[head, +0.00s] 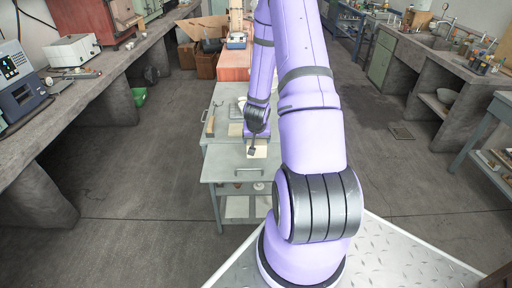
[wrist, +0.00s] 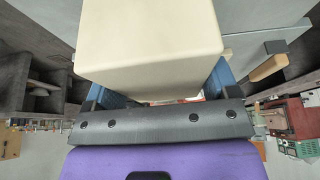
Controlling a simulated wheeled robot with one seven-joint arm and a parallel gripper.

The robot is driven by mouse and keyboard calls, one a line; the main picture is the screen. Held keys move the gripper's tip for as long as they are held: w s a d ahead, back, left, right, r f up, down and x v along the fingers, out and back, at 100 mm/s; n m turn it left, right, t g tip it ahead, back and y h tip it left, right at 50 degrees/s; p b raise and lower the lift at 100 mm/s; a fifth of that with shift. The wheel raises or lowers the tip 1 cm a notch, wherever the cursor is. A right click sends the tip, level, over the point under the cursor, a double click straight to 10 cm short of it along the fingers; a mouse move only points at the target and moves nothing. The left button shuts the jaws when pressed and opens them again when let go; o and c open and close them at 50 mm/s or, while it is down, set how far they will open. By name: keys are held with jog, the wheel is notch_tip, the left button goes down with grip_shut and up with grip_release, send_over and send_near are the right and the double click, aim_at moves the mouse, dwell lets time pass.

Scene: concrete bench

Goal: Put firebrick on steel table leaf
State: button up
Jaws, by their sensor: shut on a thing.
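The firebrick (wrist: 150,45) is a cream block that fills the upper middle of the wrist view. My gripper (wrist: 158,88) is shut on it, with a blue finger at each side. In the head view the pale firebrick (head: 261,153) shows just below my gripper (head: 254,148), partly hidden by it. The steel table leaf (head: 222,167) is the grey front surface of the table. The firebrick is over it in the head view; I cannot tell whether they touch.
A wooden-handled tool (head: 210,124) lies on the table's left side and also shows in the wrist view (wrist: 269,67). A reddish block surface (head: 233,66) stands farther back. Concrete benches (head: 95,75) line both sides, with open floor between.

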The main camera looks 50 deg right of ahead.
jog(key=shift+f, duration=1.95)
jog(key=shift+f, duration=0.1)
jog(key=o, duration=1.1)
